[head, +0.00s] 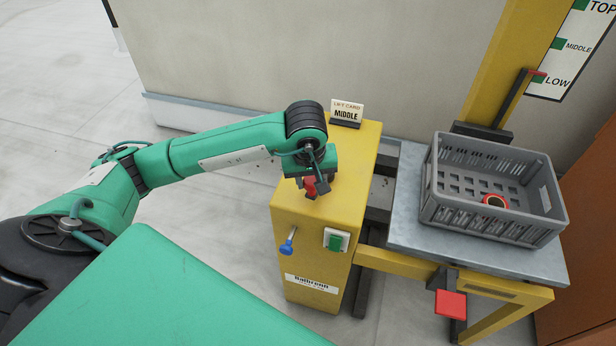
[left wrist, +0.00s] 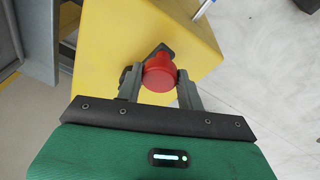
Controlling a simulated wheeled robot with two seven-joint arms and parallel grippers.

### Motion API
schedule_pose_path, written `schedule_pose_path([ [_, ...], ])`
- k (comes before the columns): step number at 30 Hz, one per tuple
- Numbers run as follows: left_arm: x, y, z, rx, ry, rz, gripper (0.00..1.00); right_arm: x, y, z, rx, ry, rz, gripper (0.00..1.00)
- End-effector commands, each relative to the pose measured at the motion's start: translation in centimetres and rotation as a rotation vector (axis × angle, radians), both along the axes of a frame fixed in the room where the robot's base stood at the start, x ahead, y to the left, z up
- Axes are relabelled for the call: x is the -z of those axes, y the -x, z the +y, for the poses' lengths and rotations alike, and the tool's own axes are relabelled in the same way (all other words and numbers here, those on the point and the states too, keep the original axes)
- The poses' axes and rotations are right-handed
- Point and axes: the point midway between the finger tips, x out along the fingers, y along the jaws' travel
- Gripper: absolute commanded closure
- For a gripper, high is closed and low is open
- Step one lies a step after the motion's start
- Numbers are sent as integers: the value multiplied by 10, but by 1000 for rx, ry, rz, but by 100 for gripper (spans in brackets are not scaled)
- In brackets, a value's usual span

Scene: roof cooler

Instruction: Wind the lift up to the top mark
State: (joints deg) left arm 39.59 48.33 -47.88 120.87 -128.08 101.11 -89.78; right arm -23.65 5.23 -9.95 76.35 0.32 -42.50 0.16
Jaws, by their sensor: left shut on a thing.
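My left gripper (head: 314,189) is shut on a red knob (head: 309,184) at the top of the yellow lift housing (head: 358,155). In the left wrist view the red knob (left wrist: 159,73) sits between the two fingers, with a dark crank arm (left wrist: 161,50) partly showing behind it. The lift platform (head: 400,215) carries a grey crate. The lift's red-tipped pointer (head: 537,73) is beside the LOW mark on the scale (head: 572,48); MIDDLE and TOP are above it. A lift card (head: 347,111) on the housing reads MIDDLE. My right gripper is out of view.
The grey crate (head: 490,230) holds a round red-rimmed item (head: 495,201). The housing's front has a blue-knobbed lever (head: 287,247) and a green switch (head: 336,241). A red pedal (head: 450,304) is below the platform. A wall (head: 300,50) stands behind; floor at left is clear.

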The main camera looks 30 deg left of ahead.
Motion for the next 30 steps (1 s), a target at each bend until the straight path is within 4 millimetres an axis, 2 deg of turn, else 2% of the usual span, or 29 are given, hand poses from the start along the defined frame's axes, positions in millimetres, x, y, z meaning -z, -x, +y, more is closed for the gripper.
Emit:
schedule_pose_path([
  [7,2,1,-5,5,5,5,90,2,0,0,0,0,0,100],
  [15,2,-2,-21,6,6,2,90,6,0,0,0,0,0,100],
  [30,2,-5,-27,5,5,3,90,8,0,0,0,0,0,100],
])
